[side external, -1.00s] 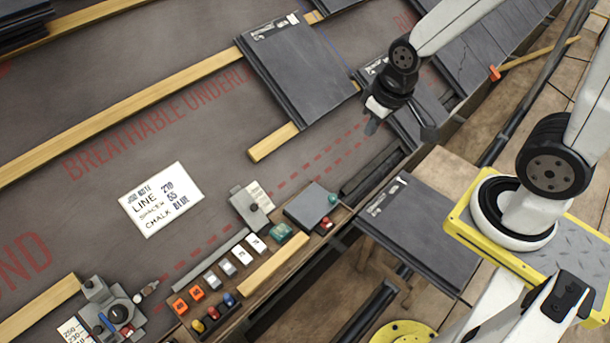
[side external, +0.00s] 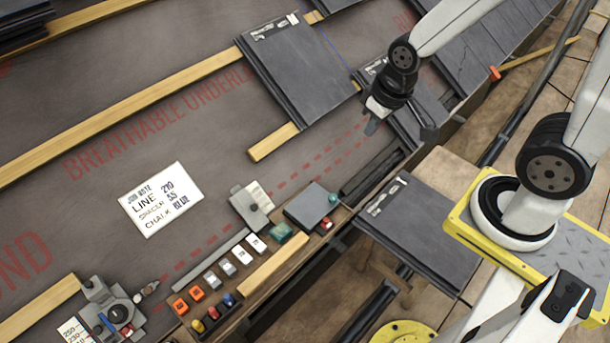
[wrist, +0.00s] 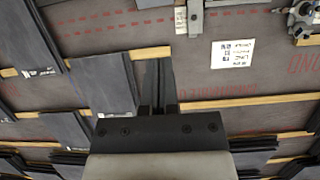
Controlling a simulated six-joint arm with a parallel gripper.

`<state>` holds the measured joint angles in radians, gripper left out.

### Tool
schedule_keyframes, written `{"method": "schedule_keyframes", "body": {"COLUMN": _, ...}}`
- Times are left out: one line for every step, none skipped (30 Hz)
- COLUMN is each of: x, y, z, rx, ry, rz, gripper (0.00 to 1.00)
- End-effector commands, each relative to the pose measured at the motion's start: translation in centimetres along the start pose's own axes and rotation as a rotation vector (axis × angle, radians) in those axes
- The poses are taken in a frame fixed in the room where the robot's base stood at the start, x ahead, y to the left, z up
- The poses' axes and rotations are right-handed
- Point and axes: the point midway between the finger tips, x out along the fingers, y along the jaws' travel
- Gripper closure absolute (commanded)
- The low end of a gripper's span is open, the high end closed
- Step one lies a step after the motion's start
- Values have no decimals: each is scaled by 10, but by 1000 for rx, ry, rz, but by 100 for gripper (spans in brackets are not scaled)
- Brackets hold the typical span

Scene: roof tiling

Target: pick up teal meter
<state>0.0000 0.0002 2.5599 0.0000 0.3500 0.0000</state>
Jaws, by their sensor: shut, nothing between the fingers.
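A small teal block, which I take as the teal meter (side external: 281,233), lies on the wooden tool ledge in the side view, beside a dark grey slab. I cannot make it out in the wrist view. My gripper (side external: 374,125) is shut and empty. It hangs over the slates at upper right, well apart from the teal block. In the wrist view, its two dark fingers (wrist: 158,108) are together in front of the underlay and battens.
The ledge holds white and orange blocks (side external: 197,292), coloured knobs (side external: 213,312), a wooden strip (side external: 273,263) and the grey slab (side external: 311,205) with a teal ball (side external: 333,198). A slate stack (side external: 298,75) lies left of my gripper. A note card (side external: 160,199) lies on open underlay.

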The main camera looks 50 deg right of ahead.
Motion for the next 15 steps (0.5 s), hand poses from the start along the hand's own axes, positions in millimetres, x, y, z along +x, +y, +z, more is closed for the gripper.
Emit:
{"method": "schedule_keyframes", "body": {"x": 0, "y": 0, "z": 0, "rx": 0, "ry": 0, "rz": 0, "gripper": 100}}
{"method": "schedule_keyframes", "body": {"x": 0, "y": 0, "z": 0, "rx": 0, "ry": 0, "rz": 0, "gripper": 94}}
{"method": "schedule_keyframes", "body": {"x": 0, "y": 0, "z": 0, "rx": 0, "ry": 0, "rz": 0, "gripper": 81}}
{"method": "schedule_keyframes", "body": {"x": 0, "y": 0, "z": 0, "rx": 0, "ry": 0, "rz": 0, "gripper": 71}}
{"method": "schedule_keyframes", "body": {"x": 0, "y": 0, "z": 0, "rx": 0, "ry": 0, "rz": 0, "gripper": 62}}
{"method": "schedule_keyframes", "body": {"x": 0, "y": 0, "z": 0, "rx": 0, "ry": 0, "rz": 0, "gripper": 49}}
{"method": "schedule_keyframes", "body": {"x": 0, "y": 0, "z": 0, "rx": 0, "ry": 0, "rz": 0, "gripper": 40}}
{"method": "schedule_keyframes", "body": {"x": 0, "y": 0, "z": 0, "rx": 0, "ry": 0, "rz": 0, "gripper": 30}}
{"method": "schedule_keyframes", "body": {"x": 0, "y": 0, "z": 0, "rx": 0, "ry": 0, "rz": 0, "gripper": 17}}
{"method": "schedule_keyframes", "body": {"x": 0, "y": 0, "z": 0, "rx": 0, "ry": 0, "rz": 0, "gripper": 8}}
{"method": "schedule_keyframes", "body": {"x": 0, "y": 0, "z": 0, "rx": 0, "ry": 0, "rz": 0, "gripper": 0}}
{"method": "schedule_keyframes", "body": {"x": 0, "y": 0, "z": 0, "rx": 0, "ry": 0, "rz": 0, "gripper": 0}}
{"method": "schedule_keyframes", "body": {"x": 0, "y": 0, "z": 0, "rx": 0, "ry": 0, "rz": 0, "gripper": 0}}
{"method": "schedule_keyframes", "body": {"x": 0, "y": 0, "z": 0, "rx": 0, "ry": 0, "rz": 0, "gripper": 0}}
{"method": "schedule_keyframes", "body": {"x": 0, "y": 0, "z": 0, "rx": 0, "ry": 0, "rz": 0, "gripper": 0}}
